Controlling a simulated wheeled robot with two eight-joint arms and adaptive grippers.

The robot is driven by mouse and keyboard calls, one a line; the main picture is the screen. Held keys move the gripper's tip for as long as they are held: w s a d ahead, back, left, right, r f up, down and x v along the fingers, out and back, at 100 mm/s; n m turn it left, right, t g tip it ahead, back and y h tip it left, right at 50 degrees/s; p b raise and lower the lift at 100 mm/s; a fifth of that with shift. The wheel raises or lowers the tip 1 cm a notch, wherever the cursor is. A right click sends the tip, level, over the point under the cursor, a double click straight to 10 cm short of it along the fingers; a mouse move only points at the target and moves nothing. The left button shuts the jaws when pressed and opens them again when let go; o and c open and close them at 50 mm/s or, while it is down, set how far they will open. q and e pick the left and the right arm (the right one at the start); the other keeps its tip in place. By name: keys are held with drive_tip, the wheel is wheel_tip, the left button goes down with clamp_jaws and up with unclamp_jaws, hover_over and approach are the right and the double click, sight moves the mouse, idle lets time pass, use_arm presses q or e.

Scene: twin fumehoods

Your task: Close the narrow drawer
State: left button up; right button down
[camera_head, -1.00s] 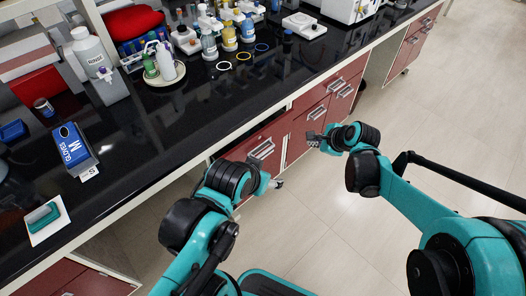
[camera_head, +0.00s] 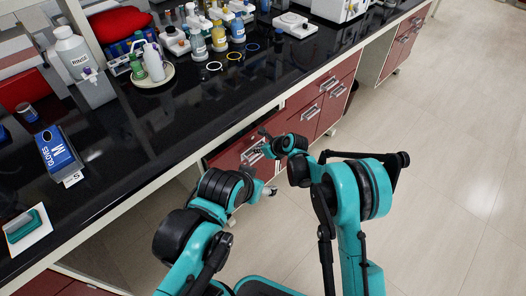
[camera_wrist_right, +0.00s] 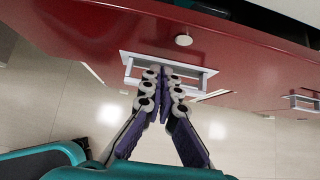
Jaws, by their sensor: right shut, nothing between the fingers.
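The red drawer front (camera_head: 228,158) with a silver handle is under the black counter in the head view. A dark gap shows along its top edge, so it looks slightly pulled out. In the right wrist view the red front (camera_wrist_right: 90,40) fills the top, with a framed silver handle (camera_wrist_right: 205,75) and a round lock. My right gripper (camera_wrist_right: 162,72) is shut and empty, its fingertips at the handle; I cannot tell whether they touch it. In the head view my right gripper (camera_head: 264,140) is by that handle. My left gripper (camera_head: 270,190) is lower, in front of the cabinet; its jaws are too small to read.
The black counter (camera_head: 150,140) runs above the drawers, with bottles, a glove box (camera_head: 57,152) and a white device (camera_head: 295,24) on it. More red drawers (camera_head: 322,95) stand to the right. The floor (camera_head: 440,150) at right is clear.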

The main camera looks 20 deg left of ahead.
sight(250, 142)
drive_tip(key=shift+x, duration=0.95)
drive_tip(key=a, duration=0.1)
drive_tip(key=w+a, duration=0.1)
drive_tip(key=a, duration=0.1)
drive_tip(key=w+a, duration=0.1)
drive_tip(key=shift+a+b, duration=0.35)
drive_tip(key=shift+d, duration=0.15)
drive_tip(key=shift+r, duration=0.1)
